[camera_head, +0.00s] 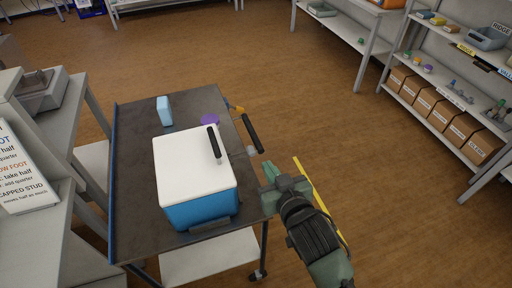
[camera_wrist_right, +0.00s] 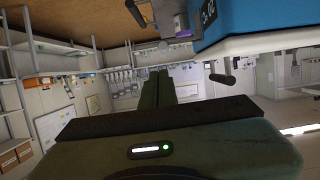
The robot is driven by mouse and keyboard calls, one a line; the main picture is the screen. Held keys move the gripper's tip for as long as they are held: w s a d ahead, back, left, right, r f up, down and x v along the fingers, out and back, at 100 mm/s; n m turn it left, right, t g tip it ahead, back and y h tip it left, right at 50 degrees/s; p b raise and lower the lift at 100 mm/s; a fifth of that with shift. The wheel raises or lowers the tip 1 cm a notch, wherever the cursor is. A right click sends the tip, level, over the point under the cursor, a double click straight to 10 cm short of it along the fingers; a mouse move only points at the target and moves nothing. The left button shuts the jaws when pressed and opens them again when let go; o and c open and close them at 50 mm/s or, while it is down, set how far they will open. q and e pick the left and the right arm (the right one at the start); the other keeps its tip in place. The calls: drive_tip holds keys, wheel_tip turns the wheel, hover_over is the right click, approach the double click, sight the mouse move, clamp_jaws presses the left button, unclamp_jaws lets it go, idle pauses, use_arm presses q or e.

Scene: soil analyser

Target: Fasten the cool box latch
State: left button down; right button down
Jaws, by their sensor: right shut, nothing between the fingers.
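The cool box (camera_head: 200,213) stands on the dark-topped cart, with a blue body and a white lid (camera_head: 185,170) that lies down on it. A black bar (camera_head: 214,142) stands up from the lid near its back right corner; it may be the latch lever. In the right wrist view the blue body (camera_wrist_right: 260,14) shows upside down at the upper right, with the black bar (camera_wrist_right: 222,78) below it. My right gripper (camera_head: 284,187) is shut and empty, to the right of the box and apart from it. My left gripper is out of view.
The cart top (camera_head: 135,205) also holds a light blue block (camera_head: 164,110) and a purple disc (camera_head: 209,119). A grey bench (camera_head: 62,130) is close on the left. Open floor (camera_head: 330,130) separates the cart from the shelves.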

drive_tip(key=r, duration=0.3)
drive_tip(key=shift+a+r+t, duration=0.3)
drive_tip(key=shift+a, duration=0.05)
drive_tip(key=p, duration=0.2)
hover_over(242, 153)
drive_tip(key=s+d, duration=0.2)
drive_tip(key=d, duration=0.2)
wheel_tip(242, 153, down, 2)
drive_tip(key=f, duration=0.4)
drive_tip(key=shift+a+f, duration=0.25)
drive_tip(key=shift+f, duration=0.05)
